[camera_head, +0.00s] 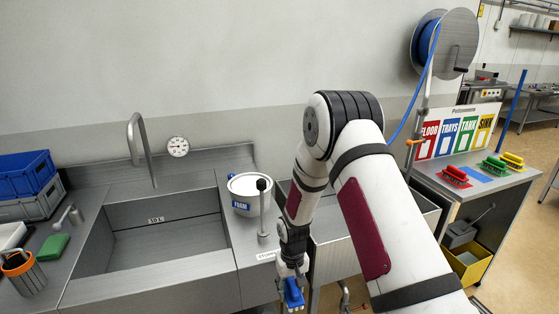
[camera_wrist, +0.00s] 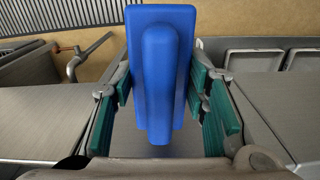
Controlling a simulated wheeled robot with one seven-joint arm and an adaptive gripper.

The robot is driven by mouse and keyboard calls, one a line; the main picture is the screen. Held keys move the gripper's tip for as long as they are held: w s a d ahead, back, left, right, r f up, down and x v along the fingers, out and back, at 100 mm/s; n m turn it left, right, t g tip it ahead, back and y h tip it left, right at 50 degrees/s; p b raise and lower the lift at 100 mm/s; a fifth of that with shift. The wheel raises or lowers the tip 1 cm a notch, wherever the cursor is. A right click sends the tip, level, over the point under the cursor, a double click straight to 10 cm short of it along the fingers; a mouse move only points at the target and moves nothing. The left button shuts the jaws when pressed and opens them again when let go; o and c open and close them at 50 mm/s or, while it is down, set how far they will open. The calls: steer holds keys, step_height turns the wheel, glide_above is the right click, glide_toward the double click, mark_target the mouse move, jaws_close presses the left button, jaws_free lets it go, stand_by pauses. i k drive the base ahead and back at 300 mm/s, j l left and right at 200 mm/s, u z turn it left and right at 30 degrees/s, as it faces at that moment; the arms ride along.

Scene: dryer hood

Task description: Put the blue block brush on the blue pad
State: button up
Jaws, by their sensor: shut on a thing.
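The blue block brush (camera_head: 293,292) is in my gripper (camera_head: 290,272), low in front of the sink counter. In the wrist view the brush (camera_wrist: 161,70) stands lengthwise between the two green finger pads of my gripper (camera_wrist: 163,100), which are shut on it. The blue pad (camera_head: 474,172) lies bare on the side bench at the right, between the red brush (camera_head: 455,177) and the green brush (camera_head: 493,167). My gripper is well to the left of the pad and lower in the picture.
A sign board (camera_head: 455,130) with coloured panels stands behind the pads. A yellow brush (camera_head: 512,160) sits at the far end. A white foam tub (camera_head: 249,195) stands on the counter beside the sink basin (camera_head: 168,240). A hose reel (camera_head: 445,44) hangs above with its blue hose.

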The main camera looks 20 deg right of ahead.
mark_target(474, 175)
steer(key=l+z, duration=0.1)
steer(key=l, duration=0.35)
steer(key=i+l+z, duration=0.1)
steer(key=l, duration=0.35)
steer(key=i+l+z, duration=0.1)
steer(key=l, duration=0.35)
steer(key=i+l+z, duration=0.1)
steer(key=l, duration=0.35)
steer(key=i+l+z, duration=0.1)
steer(key=l, duration=0.3)
steer(key=i, duration=0.1)
